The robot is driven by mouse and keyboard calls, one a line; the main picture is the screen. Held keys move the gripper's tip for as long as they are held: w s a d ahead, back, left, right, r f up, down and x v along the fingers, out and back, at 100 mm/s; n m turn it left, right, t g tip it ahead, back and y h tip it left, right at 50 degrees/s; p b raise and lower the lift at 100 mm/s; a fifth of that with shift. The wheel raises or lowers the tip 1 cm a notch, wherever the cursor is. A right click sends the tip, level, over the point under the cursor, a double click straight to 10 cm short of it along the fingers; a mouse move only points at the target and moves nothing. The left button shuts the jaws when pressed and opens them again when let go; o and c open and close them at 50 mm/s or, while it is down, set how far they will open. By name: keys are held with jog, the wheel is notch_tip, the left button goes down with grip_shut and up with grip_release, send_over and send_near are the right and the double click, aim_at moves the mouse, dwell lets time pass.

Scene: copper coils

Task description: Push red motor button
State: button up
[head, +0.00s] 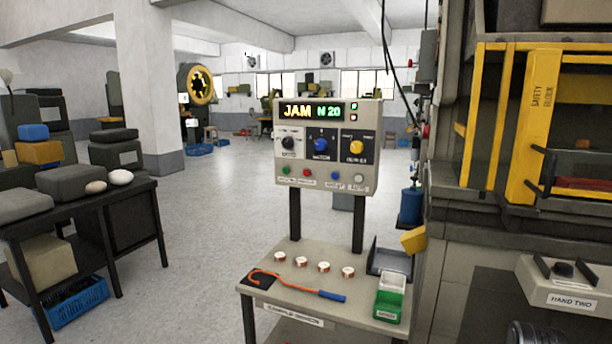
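The beige control panel (326,150) stands on two dark posts behind a small table. Its display reads "JAM N 20". A red button (306,173) sits in the panel's bottom row, with a green button (286,170) to its left and a blue button (334,175) to its right. A white button (358,179) is at the row's right end. The labels under the buttons are too small to read. Nothing covers the red button. My gripper is not in view, so its distance from the button cannot be told.
The small table (290,256) holds several copper coils, an orange hooked tool (295,284) and a green bin (388,304). A large machine with a yellow guard (530,125) fills the right side. A dark bench (135,186) stands left. The floor between is open.

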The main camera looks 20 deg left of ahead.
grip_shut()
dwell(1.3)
